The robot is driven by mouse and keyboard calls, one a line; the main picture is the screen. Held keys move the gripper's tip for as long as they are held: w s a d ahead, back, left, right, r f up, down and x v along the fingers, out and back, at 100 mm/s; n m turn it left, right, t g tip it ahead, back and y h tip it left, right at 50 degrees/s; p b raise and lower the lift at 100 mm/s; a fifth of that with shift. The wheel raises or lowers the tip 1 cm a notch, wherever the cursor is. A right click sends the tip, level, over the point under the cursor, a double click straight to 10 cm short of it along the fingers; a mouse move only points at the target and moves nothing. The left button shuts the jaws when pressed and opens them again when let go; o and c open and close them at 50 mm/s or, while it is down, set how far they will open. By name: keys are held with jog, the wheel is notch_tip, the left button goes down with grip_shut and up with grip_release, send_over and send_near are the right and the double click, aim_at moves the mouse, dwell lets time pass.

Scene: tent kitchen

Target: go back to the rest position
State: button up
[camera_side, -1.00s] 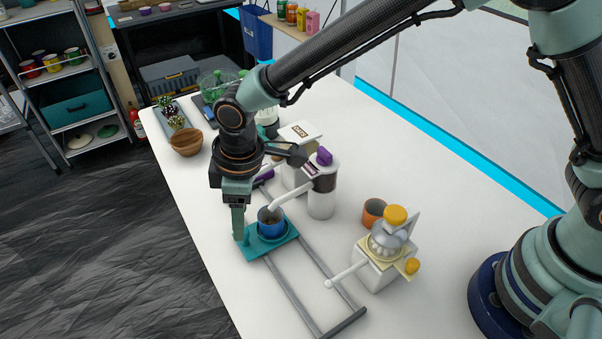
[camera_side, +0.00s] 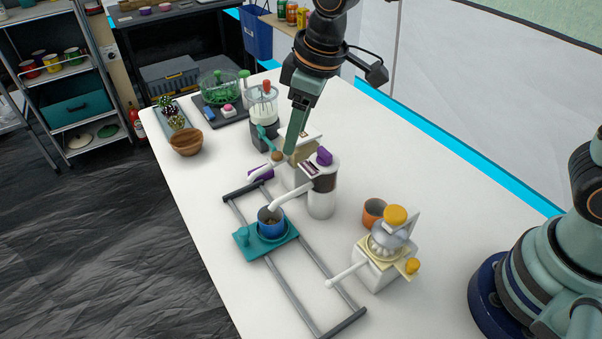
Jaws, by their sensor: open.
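My gripper (camera_side: 294,140) hangs above the middle of the white table, pointing down, with its fingertips in front of a box-shaped grinder (camera_side: 302,150). From this side one finger covers the other, and nothing shows held. It is apart from the blue cup (camera_side: 270,222), which stands upright on a teal sliding carriage (camera_side: 250,243) on two grey rails. My arm's upper part runs out of the top of the picture.
A white dispenser (camera_side: 322,195) with a purple top stands beside the rails. A juicer (camera_side: 383,252) and an orange cup (camera_side: 373,211) are nearer my base. A wooden bowl (camera_side: 187,142), a blender (camera_side: 262,105) and a green bowl (camera_side: 218,87) stand at the far end.

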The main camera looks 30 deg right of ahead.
jog(key=s+d+r+m+t, duration=0.1)
jog(key=s+d+r+m, duration=0.2)
jog(key=d, duration=0.7)
jog(key=s+d+r+m+t+h, duration=0.1)
jog(key=s+d+m, duration=0.4)
jog(key=d, duration=0.5)
notch_tip(320, 180, up, 2)
jog(key=shift+s+d+r+t, duration=0.15)
jog(key=shift+s+t, duration=0.35)
jog(key=shift+s, duration=0.55)
